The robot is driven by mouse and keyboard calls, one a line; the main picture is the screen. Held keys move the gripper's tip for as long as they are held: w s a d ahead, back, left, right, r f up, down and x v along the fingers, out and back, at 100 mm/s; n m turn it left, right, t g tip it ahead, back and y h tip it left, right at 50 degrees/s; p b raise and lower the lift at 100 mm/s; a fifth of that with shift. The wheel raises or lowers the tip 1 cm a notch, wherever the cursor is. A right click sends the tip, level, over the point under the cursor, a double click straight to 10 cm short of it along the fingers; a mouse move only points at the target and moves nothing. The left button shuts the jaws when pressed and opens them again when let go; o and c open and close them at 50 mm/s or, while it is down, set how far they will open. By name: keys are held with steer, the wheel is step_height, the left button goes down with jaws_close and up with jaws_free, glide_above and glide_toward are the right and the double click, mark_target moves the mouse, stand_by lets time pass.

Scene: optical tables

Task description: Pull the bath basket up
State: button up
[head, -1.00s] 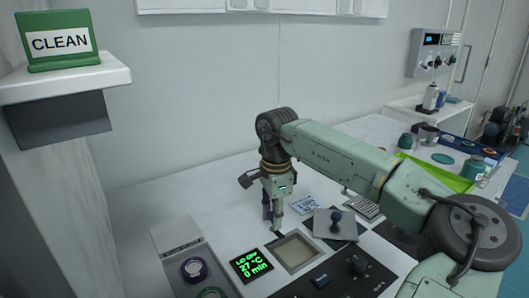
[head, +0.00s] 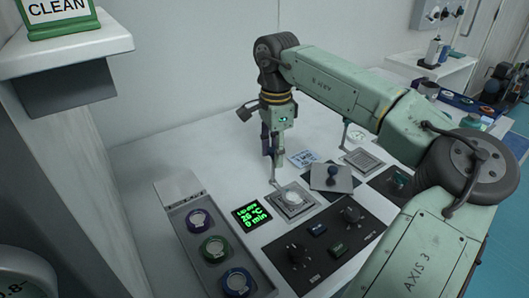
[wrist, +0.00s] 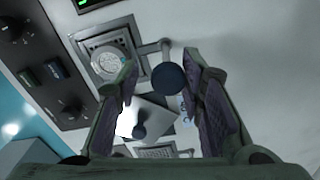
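The bath (head: 313,209) is a square metal-rimmed well in the white bench; it also shows at upper left in the wrist view (wrist: 80,45). The basket (head: 294,197) shows at its mouth with a pale round thing in it. A grey rod (head: 273,180) rises from the basket's side; in the wrist view it ends in a dark blue ball knob (wrist: 168,78). My gripper (head: 271,160) is above the bath's back left. In the wrist view its fingers stand apart around the knob, with a gap on the left. Contact on the right is unclear.
A lid with a blue knob (head: 331,177) lies right of the bath. A second bath with a grating (head: 362,160) and upright rod is farther right. A green-lit display (head: 251,214), a tray of ringed jars (head: 200,221) and a dial panel (head: 318,232) surround the bath.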

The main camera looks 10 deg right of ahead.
steer(key=shift+o, duration=1.1)
steer(key=shift+w+a, duration=0.1)
steer(key=shift+r, duration=0.25)
step_height(320, 180, up, 12)
steer(key=shift+f, duration=0.15)
